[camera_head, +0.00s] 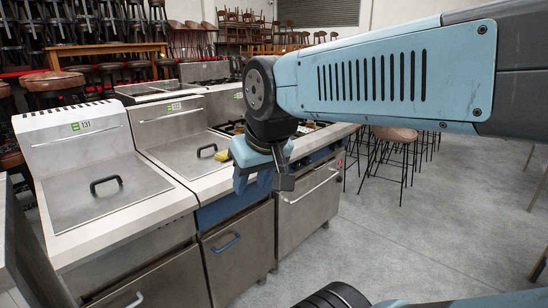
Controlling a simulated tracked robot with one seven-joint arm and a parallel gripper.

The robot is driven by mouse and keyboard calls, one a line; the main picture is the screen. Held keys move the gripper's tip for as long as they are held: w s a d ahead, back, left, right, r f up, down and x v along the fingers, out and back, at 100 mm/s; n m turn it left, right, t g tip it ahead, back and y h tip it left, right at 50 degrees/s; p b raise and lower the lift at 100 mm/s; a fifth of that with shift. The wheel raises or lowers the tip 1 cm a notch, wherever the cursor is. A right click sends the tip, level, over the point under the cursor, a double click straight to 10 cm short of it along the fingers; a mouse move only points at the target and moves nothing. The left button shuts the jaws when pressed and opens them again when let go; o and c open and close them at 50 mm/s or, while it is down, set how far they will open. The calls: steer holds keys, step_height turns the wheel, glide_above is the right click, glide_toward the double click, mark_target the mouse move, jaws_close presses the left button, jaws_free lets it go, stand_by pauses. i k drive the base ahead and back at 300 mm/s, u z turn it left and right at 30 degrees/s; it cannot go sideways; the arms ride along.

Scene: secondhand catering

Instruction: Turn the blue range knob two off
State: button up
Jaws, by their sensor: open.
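My gripper (263,183) hangs at the end of my light blue arm, open and pointing down, with nothing seen between its fingers. In the picture it overlaps the front edge of the cooking line, beside the steel range (298,215). I cannot tell its exact distance from the range front. The range has dark burner grates (232,127) on top and an oven door with a bar handle (312,188). A blue front strip (318,158) runs above this door. The blue range knob two cannot be made out; my gripper and arm hide part of the range.
Two lidded steel units stand left of the range: one tagged 131 (92,190) and a middle one (185,155). A small yellow item (222,156) lies near the middle unit's edge. Stools (392,136) stand behind right.

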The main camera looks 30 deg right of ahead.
mark_target(306, 161)
steer(key=z, duration=0.4)
steer(key=i, duration=1.05)
steer(key=z, duration=0.85)
steer(key=k, duration=0.85)
steer(key=z, duration=0.15)
steer(key=i, duration=0.9)
steer(key=u, duration=0.1)
